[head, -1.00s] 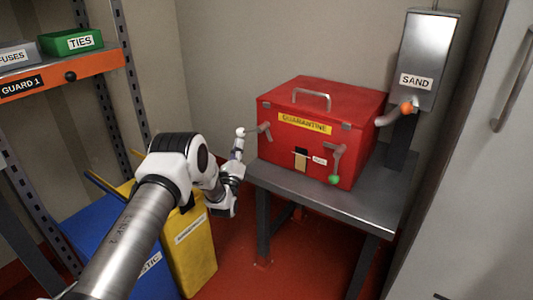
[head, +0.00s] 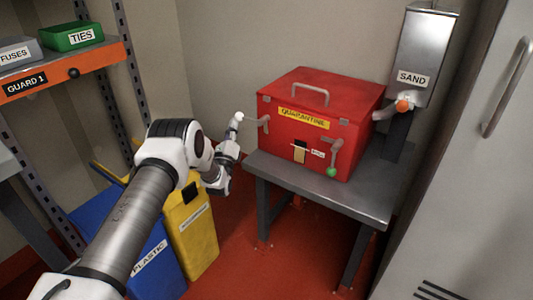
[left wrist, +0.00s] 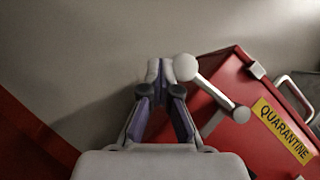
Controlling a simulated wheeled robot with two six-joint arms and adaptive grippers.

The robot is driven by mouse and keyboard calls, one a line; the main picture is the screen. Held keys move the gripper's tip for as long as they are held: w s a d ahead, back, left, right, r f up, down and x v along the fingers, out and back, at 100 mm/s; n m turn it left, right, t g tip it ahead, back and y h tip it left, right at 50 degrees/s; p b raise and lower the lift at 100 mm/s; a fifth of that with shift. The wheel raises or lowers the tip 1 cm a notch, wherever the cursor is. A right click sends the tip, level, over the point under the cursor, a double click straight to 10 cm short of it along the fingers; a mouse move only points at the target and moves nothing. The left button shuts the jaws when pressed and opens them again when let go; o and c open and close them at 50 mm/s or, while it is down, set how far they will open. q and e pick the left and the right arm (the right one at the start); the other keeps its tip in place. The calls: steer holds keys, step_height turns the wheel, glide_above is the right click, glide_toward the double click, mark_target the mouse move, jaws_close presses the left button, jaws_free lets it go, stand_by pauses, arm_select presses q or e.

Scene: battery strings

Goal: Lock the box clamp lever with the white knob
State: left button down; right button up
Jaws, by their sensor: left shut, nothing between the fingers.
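The red QUARANTINE box (head: 345,145) sits shut on a grey table. At its left side a grey clamp lever (head: 253,121) ends in a white knob (head: 239,117). The lever sticks out to the left, with the knob slightly above its pivot. In the left wrist view the knob (left wrist: 186,67) is just right of the fingertips, and the lever (left wrist: 214,92) slopes down right to its pivot. My left gripper (head: 235,130) is shut and empty, close beside the knob; contact is unclear. Its fingers also show in the left wrist view (left wrist: 160,70). My right gripper is out of view.
A second lever with a green knob (head: 331,172) hangs down on the box front. The grey table (head: 350,197) supports the box. A SAND dispenser (head: 418,60) stands right. Yellow (head: 195,235) and blue (head: 125,255) bins stand below my left arm. A shelf is left.

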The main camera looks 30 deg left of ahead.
arm_select(q)
steer(key=s+a+f, duration=0.2)
steer(key=s+f, duration=0.7)
steer(key=shift+f, duration=0.25)
stand_by(0.5)
